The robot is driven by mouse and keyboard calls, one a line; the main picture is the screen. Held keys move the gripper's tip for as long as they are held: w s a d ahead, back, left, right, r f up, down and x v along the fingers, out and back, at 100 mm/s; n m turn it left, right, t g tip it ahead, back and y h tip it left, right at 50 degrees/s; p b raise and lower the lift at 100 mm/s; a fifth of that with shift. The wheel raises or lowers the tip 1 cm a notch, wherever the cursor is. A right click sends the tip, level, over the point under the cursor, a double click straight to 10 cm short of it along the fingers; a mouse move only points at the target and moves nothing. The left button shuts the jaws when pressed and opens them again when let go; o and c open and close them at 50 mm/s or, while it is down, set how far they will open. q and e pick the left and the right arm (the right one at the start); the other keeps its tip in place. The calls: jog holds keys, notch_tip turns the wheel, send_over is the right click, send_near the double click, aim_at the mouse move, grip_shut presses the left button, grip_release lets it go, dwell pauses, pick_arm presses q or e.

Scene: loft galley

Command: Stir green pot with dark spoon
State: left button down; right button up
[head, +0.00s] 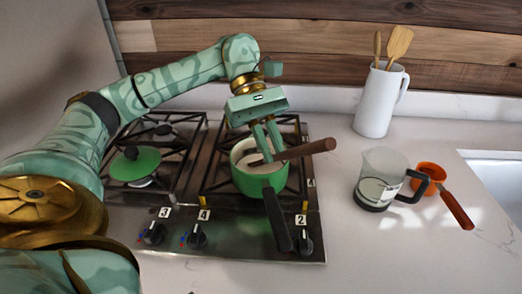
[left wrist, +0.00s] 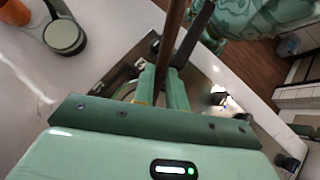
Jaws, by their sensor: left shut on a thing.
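The green pot (head: 262,184) sits on the right-hand burner grate of the stove, with its black handle (head: 278,222) pointing to the front. Its inside is pale. The dark spoon (head: 312,149) lies slanted across the pot's opening, its brown handle reaching out past the right rim. Its lower end is in the pot opening; I cannot tell how deep. My left gripper (head: 268,150) points down over the pot and is shut on the spoon. In the left wrist view the brown handle (left wrist: 172,38) rises from between the fingers (left wrist: 164,85). My right gripper is out of view.
A green disc (head: 135,163) rests on the left burner. Knobs line the stove's front (head: 230,240). To the right stand a white utensil jug (head: 378,103), a glass carafe (head: 379,182) and an orange pan (head: 429,176). A sink (head: 498,178) is at far right. The front right counter is clear.

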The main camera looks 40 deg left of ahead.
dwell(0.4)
pick_arm(q)
jog(key=shift+s+d+r+p, duration=0.3)
jog(key=shift+d+r+p, duration=0.4)
jog(key=shift+d+r, duration=0.2)
jog(key=shift+s+d+r+p, duration=0.3)
jog(key=shift+d+r+p, duration=0.45)
jog(key=shift+r, duration=0.2)
jog(key=shift+s+d+r+p, duration=0.25)
jog(key=shift+d+r+p, duration=0.15)
jog(key=shift+d+r, duration=0.3)
jog(key=shift+s+d+r+p, duration=0.25)
jog(key=shift+d+r+p, duration=0.2)
jog(key=shift+d+r, duration=0.2)
jog(key=shift+s+d+r+p, duration=0.25)
jog(key=shift+d+r+p, duration=0.15)
jog(key=shift+d+r, duration=0.25)
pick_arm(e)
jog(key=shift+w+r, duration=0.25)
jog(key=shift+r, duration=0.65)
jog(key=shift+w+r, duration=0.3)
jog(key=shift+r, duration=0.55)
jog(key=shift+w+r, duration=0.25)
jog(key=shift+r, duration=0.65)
